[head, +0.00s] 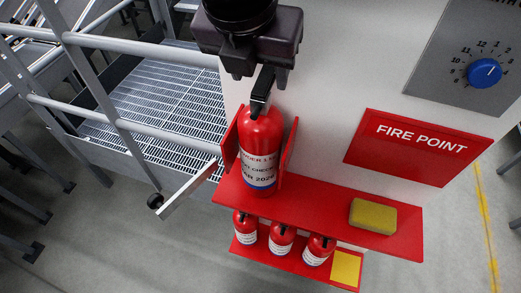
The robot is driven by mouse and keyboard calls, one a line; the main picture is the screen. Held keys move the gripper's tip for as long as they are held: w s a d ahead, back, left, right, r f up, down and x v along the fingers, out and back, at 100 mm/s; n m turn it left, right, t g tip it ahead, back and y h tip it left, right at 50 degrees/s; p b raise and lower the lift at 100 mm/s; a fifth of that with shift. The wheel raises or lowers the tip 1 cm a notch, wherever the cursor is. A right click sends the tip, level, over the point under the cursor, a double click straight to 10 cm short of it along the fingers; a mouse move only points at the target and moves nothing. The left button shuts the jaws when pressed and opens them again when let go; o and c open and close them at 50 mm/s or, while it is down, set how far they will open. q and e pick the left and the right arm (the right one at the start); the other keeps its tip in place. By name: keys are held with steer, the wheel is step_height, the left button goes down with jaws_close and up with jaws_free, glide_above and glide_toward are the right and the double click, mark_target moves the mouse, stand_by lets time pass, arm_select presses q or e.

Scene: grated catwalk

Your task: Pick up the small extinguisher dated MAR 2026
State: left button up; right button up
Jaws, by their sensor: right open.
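A red extinguisher (261,135) with a black head and handle (262,88) stands on the upper red shelf. Its white label ends in "2026"; the month is not clear enough to be sure of. Three more red extinguishers stand in a row on the lower shelf: left (245,227), middle (281,239) and right (318,250). Their labels are too small to read. My right gripper (259,76) is open at the top, its fingers on either side of the black handle's top as seen from here. I cannot tell if they touch it. My left gripper is out of view.
Red side plates flank the upper extinguisher on the upper shelf (325,211). A yellow block (373,216) lies at that shelf's right. The lower shelf (285,264) has a yellow square (345,267). A white wall with a FIRE POINT sign (417,145) stands behind; railings (130,127) are left.

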mark_target(261, 86)
steer(key=shift+d+f, duration=0.15)
steer(key=shift+f, duration=0.3)
steer(key=p+x, duration=0.2)
steer(key=x, duration=0.1)
steer(key=shift+w+f+p, duration=0.1)
steer(key=shift+f+p, duration=0.2)
steer(key=shift+f, duration=0.05)
steer(key=shift+w+f, duration=0.25)
steer(key=shift+f, duration=0.35)
steer(key=shift+r, duration=0.1)
steer(key=c, duration=0.5)
jaws_close()
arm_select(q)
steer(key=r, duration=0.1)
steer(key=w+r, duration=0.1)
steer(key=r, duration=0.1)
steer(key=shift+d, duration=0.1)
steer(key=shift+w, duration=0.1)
arm_select(e)
steer(key=shift+w+r, duration=0.15)
